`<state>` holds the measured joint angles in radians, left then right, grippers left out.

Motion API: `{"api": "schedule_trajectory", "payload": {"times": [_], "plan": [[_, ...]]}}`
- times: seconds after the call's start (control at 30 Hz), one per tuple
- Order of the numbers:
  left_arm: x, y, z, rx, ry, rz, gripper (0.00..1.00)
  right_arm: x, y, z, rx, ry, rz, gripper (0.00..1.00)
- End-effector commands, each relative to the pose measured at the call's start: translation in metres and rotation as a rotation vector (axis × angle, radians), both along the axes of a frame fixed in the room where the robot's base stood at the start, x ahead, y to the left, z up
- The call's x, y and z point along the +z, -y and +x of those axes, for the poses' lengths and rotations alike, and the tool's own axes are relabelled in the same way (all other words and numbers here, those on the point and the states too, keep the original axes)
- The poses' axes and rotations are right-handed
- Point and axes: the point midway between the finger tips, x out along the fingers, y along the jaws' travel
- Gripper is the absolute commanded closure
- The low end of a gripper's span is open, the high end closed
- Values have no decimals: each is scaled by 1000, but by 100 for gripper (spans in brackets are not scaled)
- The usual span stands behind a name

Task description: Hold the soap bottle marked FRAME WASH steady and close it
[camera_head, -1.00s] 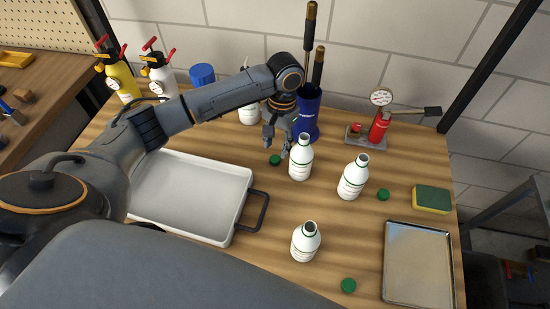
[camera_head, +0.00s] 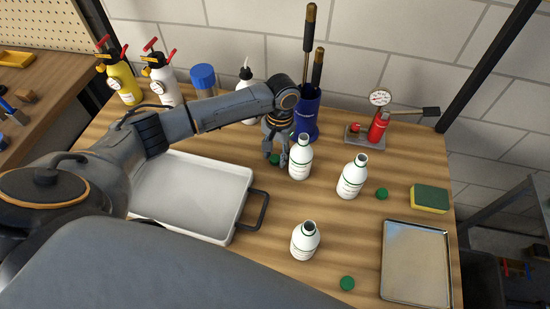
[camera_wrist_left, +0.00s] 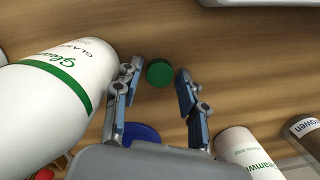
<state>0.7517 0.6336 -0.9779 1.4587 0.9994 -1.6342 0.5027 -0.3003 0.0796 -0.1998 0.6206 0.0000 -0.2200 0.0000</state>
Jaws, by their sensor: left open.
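Three white open-necked bottles with green bands stand upright on the table: one by my left gripper (camera_head: 300,160), one to its right (camera_head: 352,178), one in front (camera_head: 305,243). I cannot read FRAME WASH on any of them. A loose green cap (camera_head: 274,159) lies left of the nearest bottle. My left gripper (camera_head: 276,157) is open around this cap. In the left wrist view the cap (camera_wrist_left: 160,72) shows between the open fingers (camera_wrist_left: 159,69), with the nearest bottle (camera_wrist_left: 50,95) close at the left. Its label starts "Gleam". My right gripper is not in view.
Other green caps lie at the right (camera_head: 382,194) and front (camera_head: 347,283). A white tray (camera_head: 243,212), a blue holder (camera_head: 307,118), a red-handled device (camera_head: 379,128), a sponge (camera_head: 430,198) and a metal tray (camera_head: 447,265) stand around. The table between the front bottles is clear.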

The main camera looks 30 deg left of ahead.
Motion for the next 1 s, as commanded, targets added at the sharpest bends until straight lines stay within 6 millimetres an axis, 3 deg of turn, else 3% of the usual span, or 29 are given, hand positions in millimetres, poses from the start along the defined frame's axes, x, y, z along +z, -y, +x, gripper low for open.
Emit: {"api": "schedule_trajectory", "payload": {"times": [0.03,0.13,0.17,0.67,0.87,1.0], "plan": [[0,0,0,0,0,0,59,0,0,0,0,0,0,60],[0,0,0,0,1,0,79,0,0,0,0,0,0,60],[0,0,0,0,1,0,81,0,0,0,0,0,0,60],[7,1,1,0,3,-1,81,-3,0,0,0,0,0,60],[32,1,0,-2,4,-3,81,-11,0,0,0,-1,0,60],[54,7,-18,-4,3,-1,81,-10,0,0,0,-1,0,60]]}}
